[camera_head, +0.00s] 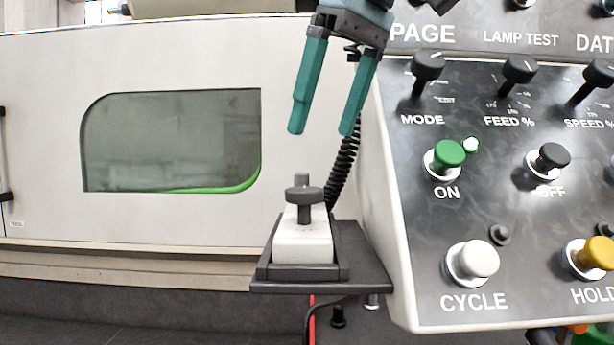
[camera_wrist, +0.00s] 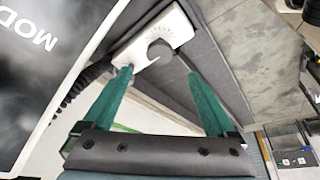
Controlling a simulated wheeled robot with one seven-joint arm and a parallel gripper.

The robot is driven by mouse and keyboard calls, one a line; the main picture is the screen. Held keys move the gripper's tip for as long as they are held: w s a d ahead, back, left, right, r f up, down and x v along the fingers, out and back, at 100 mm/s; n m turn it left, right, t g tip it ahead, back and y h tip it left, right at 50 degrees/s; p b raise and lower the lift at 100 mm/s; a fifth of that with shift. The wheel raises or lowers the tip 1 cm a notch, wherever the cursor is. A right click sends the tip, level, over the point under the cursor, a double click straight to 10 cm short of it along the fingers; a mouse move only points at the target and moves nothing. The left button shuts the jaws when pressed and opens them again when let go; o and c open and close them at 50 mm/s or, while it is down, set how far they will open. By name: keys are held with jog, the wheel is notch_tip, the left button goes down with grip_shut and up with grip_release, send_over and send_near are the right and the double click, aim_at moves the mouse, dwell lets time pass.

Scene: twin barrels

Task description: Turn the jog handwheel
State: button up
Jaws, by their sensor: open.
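The jog handwheel (camera_head: 304,196) is a dark round knob on a white handheld box (camera_head: 302,246). The box sits in a dark holder on a small shelf (camera_head: 335,287) beside the control panel. My gripper (camera_head: 321,132) has two teal fingers, spread apart and empty, pointing down above the handwheel. There is a visible gap between the fingertips and the knob. In the wrist view the handwheel (camera_wrist: 160,51) shows between and just beyond the fingertips of my gripper (camera_wrist: 159,73). The white box (camera_wrist: 183,27) with its dial marks is partly behind it.
The control panel (camera_head: 510,235) with knobs and buttons stands close on the right. A coiled black cable (camera_head: 344,165) hangs behind the box. The machine door with a window (camera_head: 170,140) is at the left.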

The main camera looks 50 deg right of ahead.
aim_at(305, 189)
jog(key=p+x, duration=0.1)
jog(key=x, duration=0.7)
jog(key=shift+w+f, duration=0.1)
jog(key=shift+f, duration=0.1)
jog(key=c, duration=1.4)
